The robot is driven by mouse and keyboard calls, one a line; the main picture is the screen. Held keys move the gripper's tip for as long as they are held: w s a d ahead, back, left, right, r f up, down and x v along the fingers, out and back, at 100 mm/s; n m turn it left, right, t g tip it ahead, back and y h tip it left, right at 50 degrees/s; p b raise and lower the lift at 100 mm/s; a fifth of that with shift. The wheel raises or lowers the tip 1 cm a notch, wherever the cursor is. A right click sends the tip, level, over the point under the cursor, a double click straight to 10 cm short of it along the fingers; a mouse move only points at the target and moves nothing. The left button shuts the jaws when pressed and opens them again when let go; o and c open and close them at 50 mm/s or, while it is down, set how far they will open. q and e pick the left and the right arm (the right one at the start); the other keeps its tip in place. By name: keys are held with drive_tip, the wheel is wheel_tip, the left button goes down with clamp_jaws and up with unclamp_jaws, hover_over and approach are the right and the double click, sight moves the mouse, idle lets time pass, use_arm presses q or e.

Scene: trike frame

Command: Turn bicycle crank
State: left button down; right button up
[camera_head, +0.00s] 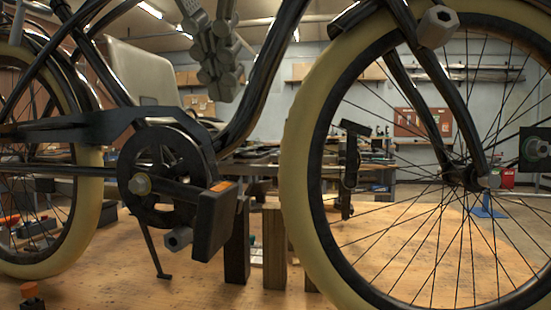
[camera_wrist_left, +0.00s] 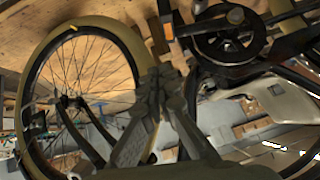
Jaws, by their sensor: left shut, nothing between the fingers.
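The bicycle crank (camera_head: 168,186) is a dark arm at the centre of the black chainring (camera_head: 160,150); it points right and slightly down in the head view. A dark block pedal (camera_head: 217,220) with an orange reflector is at its end. The chainring also shows at the top of the left wrist view (camera_wrist_left: 228,42). My left gripper (camera_head: 218,88) hangs from the top of the head view, above the chainring and left of the frame's down tube (camera_head: 265,70). Its grey fingers are shut and empty, apart from the crank and pedal. My right gripper is not in view.
The cream-tyred front wheel (camera_head: 300,150) fills the right side and the rear wheel (camera_head: 85,215) stands at left. Wooden blocks (camera_head: 274,245) stand behind the pedal. The wooden surface (camera_head: 110,275) below the chainring is mostly clear. Workbenches and shelves are behind.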

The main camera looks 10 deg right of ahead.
use_arm(q)
approach(229, 189)
drive_tip(key=w+d+r+x, duration=0.1)
drive_tip(key=x, duration=0.4)
drive_tip(key=shift+s+a+f+t+b, duration=0.15)
drive_tip(key=shift+a+f, duration=0.05)
drive_tip(key=shift+f, duration=0.2)
drive_tip(key=shift+s+a+f+t+b, duration=0.1)
drive_tip(key=shift+a+f+t+b, duration=0.1)
drive_tip(key=shift+f, duration=0.2)
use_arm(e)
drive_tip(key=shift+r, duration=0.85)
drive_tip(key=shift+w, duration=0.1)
use_arm(q)
drive_tip(key=shift+w+f, duration=0.1)
drive_tip(key=shift+f, duration=0.05)
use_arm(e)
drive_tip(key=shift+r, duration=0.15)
